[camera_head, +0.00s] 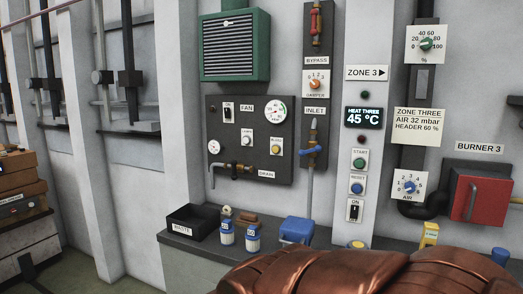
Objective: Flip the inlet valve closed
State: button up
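The inlet valve (312,151) is on a vertical pipe, below a label reading INLET (315,111), on a narrow dark panel right of the fan panel. It has a brass body and a blue lever. The lever looks roughly crosswise to the pipe; its exact angle is too small to tell. A copper-coloured part of my arm fills the bottom right, below the valve. My gripper is not in view, so what it holds cannot be seen.
A red-handled valve (316,22) sits above the BYPASS label, with a damper dial (316,84) below. The ledge holds a black waste bin (192,221), blue-and-white bottles (227,233) and a blue box (297,230). A button column (359,160) stands right of the valve.

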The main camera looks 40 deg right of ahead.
aim_at(318, 148)
jog(key=z, duration=0.1)
jog(key=i, duration=1.25)
jog(key=z, duration=0.75)
